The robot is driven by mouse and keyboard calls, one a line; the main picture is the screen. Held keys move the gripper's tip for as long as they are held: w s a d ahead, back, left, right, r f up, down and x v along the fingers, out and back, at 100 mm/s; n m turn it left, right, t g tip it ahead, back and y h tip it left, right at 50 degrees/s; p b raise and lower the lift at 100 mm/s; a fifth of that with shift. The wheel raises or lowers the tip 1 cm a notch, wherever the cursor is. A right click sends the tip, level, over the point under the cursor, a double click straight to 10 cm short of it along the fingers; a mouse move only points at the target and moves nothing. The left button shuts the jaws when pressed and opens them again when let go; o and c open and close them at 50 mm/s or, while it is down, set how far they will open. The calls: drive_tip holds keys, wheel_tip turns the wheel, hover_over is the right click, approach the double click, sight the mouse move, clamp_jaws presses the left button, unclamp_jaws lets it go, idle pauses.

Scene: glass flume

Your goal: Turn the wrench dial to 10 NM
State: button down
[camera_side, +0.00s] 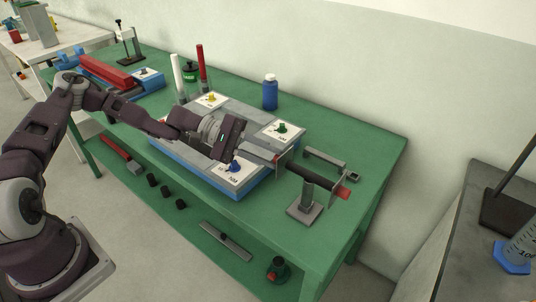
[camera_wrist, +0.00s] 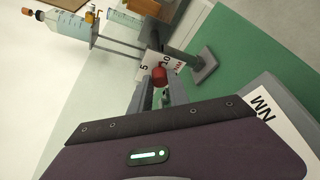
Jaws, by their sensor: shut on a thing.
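My gripper (camera_side: 275,156) reaches over the right end of the blue-edged grey box in the side view. In the wrist view its fingers (camera_wrist: 160,88) are shut on a red dial knob (camera_wrist: 159,75). Behind the knob is a white card (camera_wrist: 146,67) marked 5, 10 and NM. The fingers hide part of the dial, and I cannot tell its exact setting. In the side view the wrench's black shaft (camera_side: 312,180) runs right from the gripper to a red end (camera_side: 344,193). The fingers hide the dial there.
A grey stand (camera_side: 305,210) is by the shaft. The box (camera_side: 240,128) carries cards with yellow, green and blue knobs. A blue bottle (camera_side: 270,92) stands behind.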

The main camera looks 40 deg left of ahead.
drive_tip(key=c, duration=1.2)
unclamp_jaws()
drive_tip(key=shift+c, duration=0.2)
drive_tip(key=v, duration=0.7)
drive_tip(key=shift+w+r+n+g, duration=0.2)
drive_tip(key=shift+w+n+g, duration=0.2)
drive_tip(key=shift+n+g, duration=0.15)
drive_tip(key=shift+w+r+n+g+y, duration=0.2)
drive_tip(key=shift+n+g, duration=0.15)
drive_tip(key=shift+n, duration=0.3)
drive_tip(key=shift+w+r+n+g+y, duration=0.2)
drive_tip(key=shift+n+g, duration=0.1)
drive_tip(key=shift+n, duration=0.3)
drive_tip(key=shift+d, duration=0.15)
drive_tip(key=shift+n, duration=0.3)
drive_tip(key=x, duration=0.6)
drive_tip(key=shift+d+f, duration=0.2)
drive_tip(key=shift+d, duration=0.05)
